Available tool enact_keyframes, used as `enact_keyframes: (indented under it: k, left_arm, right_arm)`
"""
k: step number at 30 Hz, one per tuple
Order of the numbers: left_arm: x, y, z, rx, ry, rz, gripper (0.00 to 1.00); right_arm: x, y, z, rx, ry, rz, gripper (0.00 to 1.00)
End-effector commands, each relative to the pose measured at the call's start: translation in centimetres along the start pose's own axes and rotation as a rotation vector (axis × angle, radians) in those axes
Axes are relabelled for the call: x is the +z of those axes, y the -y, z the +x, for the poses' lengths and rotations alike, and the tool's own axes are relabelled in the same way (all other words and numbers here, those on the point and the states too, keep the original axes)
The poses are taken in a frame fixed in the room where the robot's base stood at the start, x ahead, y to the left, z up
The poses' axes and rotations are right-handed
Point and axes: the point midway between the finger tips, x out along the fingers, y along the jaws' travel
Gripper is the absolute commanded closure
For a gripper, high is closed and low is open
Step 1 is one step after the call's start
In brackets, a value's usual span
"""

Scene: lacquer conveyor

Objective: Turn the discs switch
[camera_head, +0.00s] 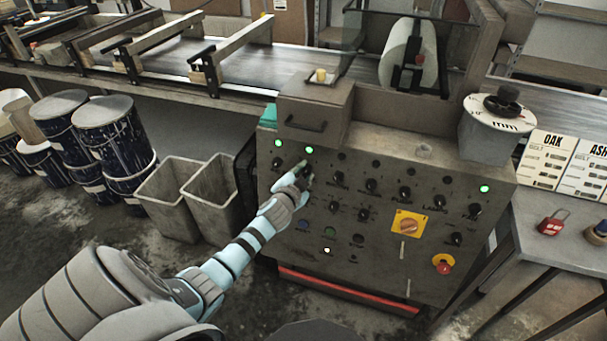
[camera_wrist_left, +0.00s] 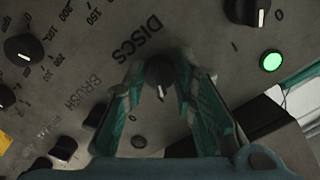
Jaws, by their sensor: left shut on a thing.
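The discs switch (camera_wrist_left: 158,72) is a black knob with a white pointer line, beside the printed word DISCS in the left wrist view. Its pointer faces toward the bottom of that view. My left gripper (camera_wrist_left: 160,80) is shut on the knob, with a teal-padded finger on each side. In the head view my left gripper (camera_head: 304,173) is at the upper left of the grey control panel (camera_head: 385,255), and it mostly hides the knob. My right gripper is not in view.
Other black knobs, such as one in the left wrist view (camera_wrist_left: 24,49), surround the switch. A green lamp (camera_wrist_left: 271,61) is lit nearby. An orange rotary switch (camera_head: 408,224) and a red button (camera_head: 443,264) are lower right. Grey bins (camera_head: 210,200) stand left of the panel.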

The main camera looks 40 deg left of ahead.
Motion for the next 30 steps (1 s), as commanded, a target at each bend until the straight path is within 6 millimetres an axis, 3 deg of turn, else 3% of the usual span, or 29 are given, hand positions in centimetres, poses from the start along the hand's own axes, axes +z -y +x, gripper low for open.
enact_keyframes:
  k: [8,30]
  left_arm:
    - [0.1,0.0,0.0,0.016,-0.009,-0.159,1.00]
    - [0.2,-0.2,0.0,0.082,-0.047,-0.815,1.00]
  right_arm:
    - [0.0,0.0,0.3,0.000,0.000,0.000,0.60]
    - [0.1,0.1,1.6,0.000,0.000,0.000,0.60]
